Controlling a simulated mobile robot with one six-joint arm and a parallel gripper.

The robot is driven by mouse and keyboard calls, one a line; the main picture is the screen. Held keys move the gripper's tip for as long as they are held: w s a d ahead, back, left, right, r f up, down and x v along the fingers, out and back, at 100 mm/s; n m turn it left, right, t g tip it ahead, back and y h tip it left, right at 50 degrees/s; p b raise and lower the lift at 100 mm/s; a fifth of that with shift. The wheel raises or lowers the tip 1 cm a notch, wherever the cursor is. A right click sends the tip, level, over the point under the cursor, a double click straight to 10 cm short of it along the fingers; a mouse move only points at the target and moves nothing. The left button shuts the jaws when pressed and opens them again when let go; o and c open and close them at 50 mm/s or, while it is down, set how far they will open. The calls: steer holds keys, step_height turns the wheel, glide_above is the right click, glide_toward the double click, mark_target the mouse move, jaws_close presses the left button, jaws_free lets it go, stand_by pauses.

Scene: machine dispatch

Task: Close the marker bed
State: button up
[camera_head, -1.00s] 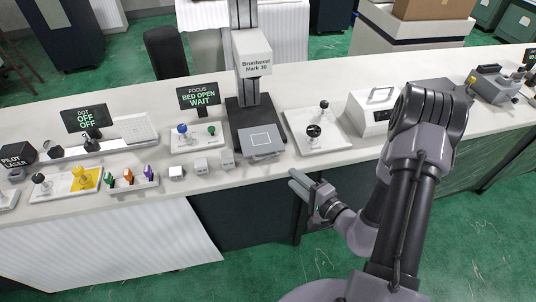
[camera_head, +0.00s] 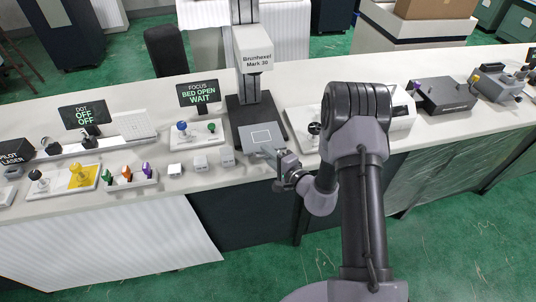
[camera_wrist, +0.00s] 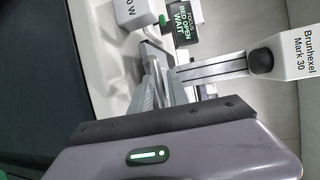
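The Brunhexel Mark 30 marker (camera_head: 252,50) stands on the counter, a white head on a dark column. Its marker bed (camera_head: 262,135), a grey plate with a white outlined square, sticks out at the front. The focus display (camera_head: 199,94) reads "BED OPEN WAIT"; it also shows in the wrist view (camera_wrist: 181,24). My gripper (camera_head: 280,158) is at the bed's front right edge, over the counter's front edge. Whether it touches the bed is unclear. The fingers overlap in the wrist view (camera_wrist: 158,85), so their opening is hard to judge.
A white panel with black knobs (camera_head: 301,120) lies right of the marker, partly behind my arm. Small white blocks (camera_head: 200,163) stand left of the bed. A panel with blue and green knobs (camera_head: 196,137) sits behind them.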

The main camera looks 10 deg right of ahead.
mark_target(262, 139)
jaws_close()
stand_by(1.0)
steer(key=w+b, duration=0.1)
steer(key=w, duration=0.7)
steer(key=shift+w+f+b, duration=0.15)
steer(key=shift+b, duration=0.2)
steer(key=shift+w, duration=0.35)
steer(key=shift+w+r, duration=0.1)
steer(key=shift+r, duration=0.15)
steer(key=shift+o, duration=1.9)
jaws_free()
steer(key=shift+w+f, duration=0.1)
steer(key=shift+w, duration=0.05)
